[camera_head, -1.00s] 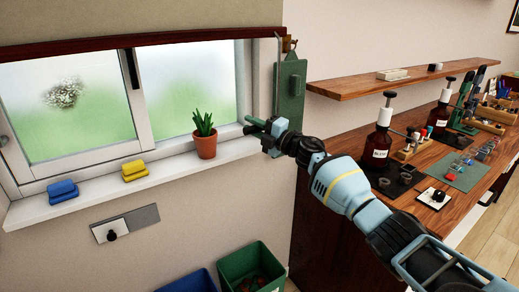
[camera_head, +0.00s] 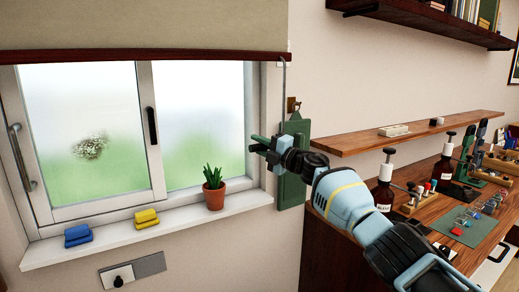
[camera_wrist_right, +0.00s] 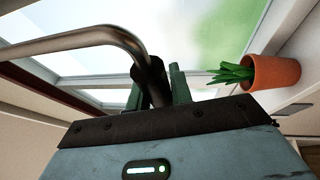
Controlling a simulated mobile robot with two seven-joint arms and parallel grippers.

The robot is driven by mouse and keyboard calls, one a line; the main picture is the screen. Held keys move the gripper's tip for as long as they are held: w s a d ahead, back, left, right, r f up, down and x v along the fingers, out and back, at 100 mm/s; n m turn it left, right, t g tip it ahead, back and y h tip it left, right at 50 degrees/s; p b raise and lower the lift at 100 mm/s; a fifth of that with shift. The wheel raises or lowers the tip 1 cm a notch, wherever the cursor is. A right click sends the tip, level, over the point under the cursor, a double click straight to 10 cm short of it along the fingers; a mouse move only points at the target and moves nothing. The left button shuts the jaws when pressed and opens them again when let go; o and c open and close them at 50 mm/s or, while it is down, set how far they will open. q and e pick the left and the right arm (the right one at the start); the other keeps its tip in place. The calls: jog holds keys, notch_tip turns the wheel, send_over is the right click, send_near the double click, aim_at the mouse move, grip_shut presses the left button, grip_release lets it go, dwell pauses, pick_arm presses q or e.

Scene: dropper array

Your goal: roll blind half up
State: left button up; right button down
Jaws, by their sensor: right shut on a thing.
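The beige blind (camera_head: 140,25) hangs over the top of the window, with a dark red-brown bottom bar (camera_head: 190,55). Much of the glass shows below it. A grey metal crank rod (camera_head: 284,82) hangs at the window's right edge, in front of a green wall plate (camera_head: 293,165). My right gripper (camera_head: 262,144) is beside that plate. In the right wrist view, the bent rod (camera_wrist_right: 75,40) leads to a dark crank handle (camera_wrist_right: 154,78), and my gripper's green fingers (camera_wrist_right: 158,90) are shut on it. My left gripper is not in view.
A potted plant (camera_head: 214,196) stands on the white sill (camera_head: 190,218) just below and left of my gripper. Yellow (camera_head: 146,218) and blue (camera_head: 77,235) sponge-like blocks lie further left. A wooden shelf (camera_head: 400,134) juts out on the right, above bottles on a bench.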

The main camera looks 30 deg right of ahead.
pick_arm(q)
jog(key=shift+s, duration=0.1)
pick_arm(e)
jog(key=c, duration=1.3)
grip_release()
jog(key=shift+o, duration=0.2)
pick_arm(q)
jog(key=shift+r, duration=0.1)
pick_arm(e)
jog(key=shift+s, duration=0.1)
jog(key=shift+s+d+p, duration=0.35)
jog(key=shift+s+d, duration=0.05)
jog(key=shift+s, duration=0.15)
jog(key=v, duration=0.3)
jog(key=p+v, duration=0.1)
jog(key=v, duration=0.2)
jog(key=shift+s+f+p, duration=0.1)
jog(key=shift+f+p, duration=0.15)
jog(key=shift+p, duration=0.05)
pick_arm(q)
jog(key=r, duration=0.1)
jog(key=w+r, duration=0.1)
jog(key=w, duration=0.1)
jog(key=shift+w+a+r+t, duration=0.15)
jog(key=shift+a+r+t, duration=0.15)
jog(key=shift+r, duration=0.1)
